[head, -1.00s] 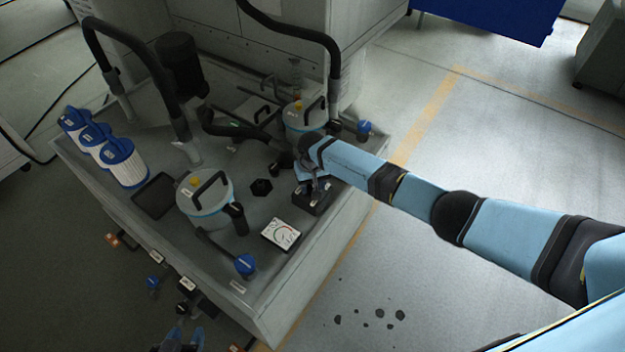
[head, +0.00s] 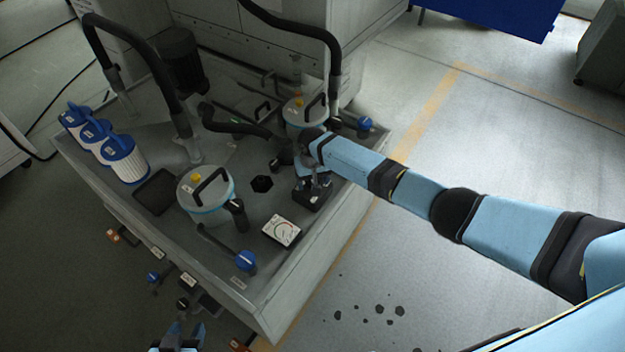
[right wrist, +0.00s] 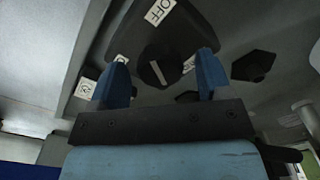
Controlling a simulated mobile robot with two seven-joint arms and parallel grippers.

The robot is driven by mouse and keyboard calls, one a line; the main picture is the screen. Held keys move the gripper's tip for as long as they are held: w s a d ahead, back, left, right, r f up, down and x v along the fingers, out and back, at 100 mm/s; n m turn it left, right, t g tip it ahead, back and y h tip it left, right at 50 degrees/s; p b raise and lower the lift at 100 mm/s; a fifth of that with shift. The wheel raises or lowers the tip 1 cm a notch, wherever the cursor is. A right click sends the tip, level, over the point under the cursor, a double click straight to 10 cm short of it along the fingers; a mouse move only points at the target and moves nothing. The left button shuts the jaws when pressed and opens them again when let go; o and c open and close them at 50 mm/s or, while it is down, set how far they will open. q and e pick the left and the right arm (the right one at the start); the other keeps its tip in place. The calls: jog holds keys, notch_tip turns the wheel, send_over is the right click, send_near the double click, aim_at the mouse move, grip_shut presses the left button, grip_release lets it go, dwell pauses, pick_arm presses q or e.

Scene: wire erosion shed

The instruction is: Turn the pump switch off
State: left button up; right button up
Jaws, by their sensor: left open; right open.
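The pump switch is a black housing (head: 312,197) near the tank's right edge in the head view. In the right wrist view its dark rotary knob (right wrist: 155,66) carries a short white slanted line. A white OFF label (right wrist: 158,11) sits above the knob; a second label (right wrist: 85,88) lies to the left. My right gripper (head: 316,183) is at the switch, open, with its blue fingers (right wrist: 162,72) either side of the knob in the picture. I cannot tell whether they touch it. My left gripper (head: 180,334) is open and empty at the bottom of the head view, away from the switch.
A second canister (head: 305,113) and black hoses (head: 237,127) are behind. White-and-blue filters (head: 128,163) stand left.

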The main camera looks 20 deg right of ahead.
aim_at(312, 183)
notch_tip(312, 183, up, 14)
jog(key=p, duration=0.1)
jog(key=shift+f, duration=0.2)
dwell(0.4)
jog(key=s+a+f+n+t+y+p, duration=0.1)
jog(key=s+a+f+t+y+p, duration=0.2)
jog(key=s, duration=0.5)
jog(key=s+a+f+n+t+y+p, duration=0.1)
jog(key=s+a+f+p, duration=0.2)
jog(key=s, duration=0.4)
jog(key=s+d+r+t+p, duration=0.2)
jog(key=s+d+r+t, duration=0.1)
jog(key=s, duration=0.6)
jog(key=s+d+r+n+t+p, duration=0.1)
jog(key=s+d+r+t+p, duration=0.1)
jog(key=s, duration=0.8)
notch_tip(312, 183, up, 2)
jog(key=shift+d+r+t+h, duration=0.15)
jog(key=shift+d+t+h, duration=0.25)
jog(key=shift+d+t, duration=0.5)
